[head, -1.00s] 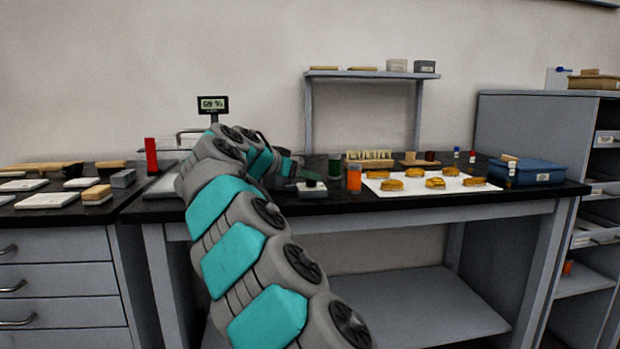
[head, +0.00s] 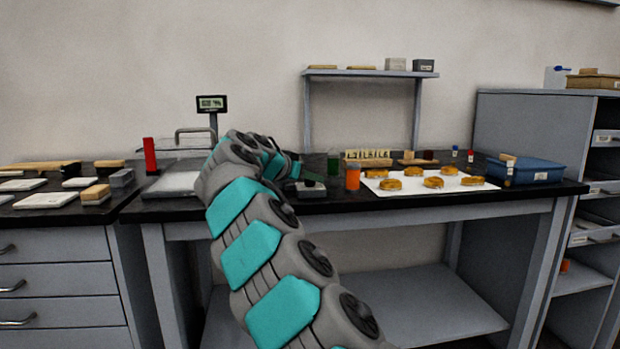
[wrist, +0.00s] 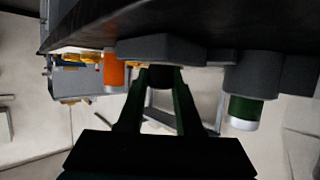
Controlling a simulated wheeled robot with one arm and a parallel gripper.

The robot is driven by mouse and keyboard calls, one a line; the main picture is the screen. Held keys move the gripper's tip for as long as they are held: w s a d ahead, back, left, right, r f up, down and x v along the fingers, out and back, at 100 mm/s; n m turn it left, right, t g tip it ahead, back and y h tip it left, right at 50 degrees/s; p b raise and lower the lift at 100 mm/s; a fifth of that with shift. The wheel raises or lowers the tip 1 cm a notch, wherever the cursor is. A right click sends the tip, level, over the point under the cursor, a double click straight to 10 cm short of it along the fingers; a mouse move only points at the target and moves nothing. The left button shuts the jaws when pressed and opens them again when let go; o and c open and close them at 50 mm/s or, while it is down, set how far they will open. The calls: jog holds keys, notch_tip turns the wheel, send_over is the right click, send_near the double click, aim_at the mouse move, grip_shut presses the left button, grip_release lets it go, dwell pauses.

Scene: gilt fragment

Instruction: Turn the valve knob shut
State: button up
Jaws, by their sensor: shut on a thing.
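The valve is a small grey block (head: 312,191) on the black bench top, right of the sink and beside an orange jar (head: 353,176). In the wrist view, where the bench hangs at the top, its grey base (wrist: 165,47) lies just beyond my fingers. My gripper (wrist: 160,76) is shut on the short dark knob (wrist: 160,79) standing out from that base, one finger on each side. In the head view my gripper's end is small and dark, and the contact there is hard to make out. The knob's turn angle cannot be told.
A green jar (head: 334,168) stands behind the valve and a green bottle (wrist: 245,110) shows near my fingers. A white sheet (head: 440,185) with several golden pieces lies to the right. The sink tap (head: 195,132) and a small display (head: 211,104) stand to the left.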

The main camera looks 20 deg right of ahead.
grip_shut()
jog(key=shift+f+n+t+b, duration=0.15)
jog(key=shift+n+t+b, duration=0.15)
jog(key=shift+b, duration=0.3)
jog(key=n+t+y+b, duration=0.2)
jog(key=n+b, duration=0.1)
jog(key=shift+t+y, duration=0.3)
jog(key=n+t+y, duration=0.2)
jog(key=n+y, duration=0.1)
jog(key=shift+a, duration=0.1)
jog(key=n+y, duration=0.1)
jog(key=n+t+y, duration=0.1)
jog(key=y, duration=0.1)
jog(key=n+y, duration=0.1)
jog(key=n, duration=0.1)
jog(key=shift+r+t, duration=0.25)
jog(key=shift+t, duration=0.05)
jog(key=n+y+p, duration=0.1)
jog(key=n+y, duration=0.2)
jog(key=y, duration=0.1)
jog(key=shift+n+g+y+p, duration=0.6)
jog(key=shift+n+y+p, duration=1.1)
jog(key=shift+n+y, duration=0.4)
jog(key=shift+y, duration=0.4)
